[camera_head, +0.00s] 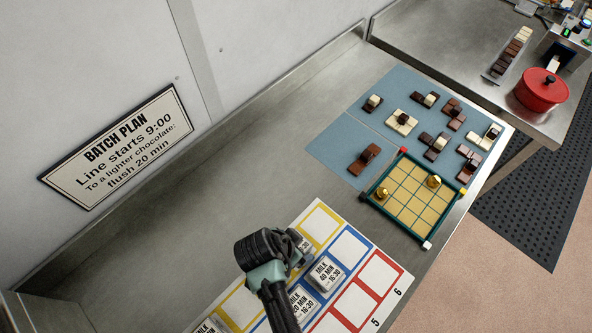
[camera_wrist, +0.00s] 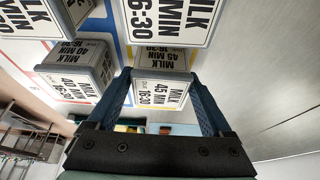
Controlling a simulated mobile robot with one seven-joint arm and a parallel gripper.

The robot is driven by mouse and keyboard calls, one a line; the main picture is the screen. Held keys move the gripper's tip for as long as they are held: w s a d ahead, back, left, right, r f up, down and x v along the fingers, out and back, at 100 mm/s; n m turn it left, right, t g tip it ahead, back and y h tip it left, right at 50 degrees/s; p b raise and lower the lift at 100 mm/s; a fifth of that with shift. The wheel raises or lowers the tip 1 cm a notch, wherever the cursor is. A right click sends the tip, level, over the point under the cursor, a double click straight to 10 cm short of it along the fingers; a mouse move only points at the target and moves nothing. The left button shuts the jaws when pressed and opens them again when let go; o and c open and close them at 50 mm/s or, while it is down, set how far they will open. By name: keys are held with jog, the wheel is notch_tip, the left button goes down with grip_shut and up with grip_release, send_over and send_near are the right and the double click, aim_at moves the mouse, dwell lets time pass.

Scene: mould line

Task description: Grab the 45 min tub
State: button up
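The 45 min tub (camera_wrist: 163,92) shows in the middle of the wrist view, with MILK, 45 MIN and 16:30 on its pale label. My gripper (camera_wrist: 162,88) has one dark blue finger on each side of it, and no gap shows at either side, so it appears shut on the tub. In the head view my gripper (camera_head: 292,255) is low over the yellow-framed column of the board, and it partly hides a white tub (camera_head: 304,243). I cannot tell whether the tub is clear of the board.
A 40 min tub (camera_head: 327,273) stands close by on the board (camera_head: 396,270), and a 20 min tub (camera_head: 302,304) stands nearer. A green-edged grid tray (camera_head: 408,205) and chocolate pieces on a blue mat (camera_head: 340,138) lie farther right. The left bench (camera_head: 190,215) is clear.

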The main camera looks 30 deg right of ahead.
jog(key=c, duration=1.1)
notch_tip(320, 180, up, 10)
jog(key=shift+f+b, duration=0.2)
jog(key=shift+b, duration=0.3)
notch_tip(320, 180, up, 7)
jog(key=p, duration=0.7)
jog(key=shift+r, duration=0.2)
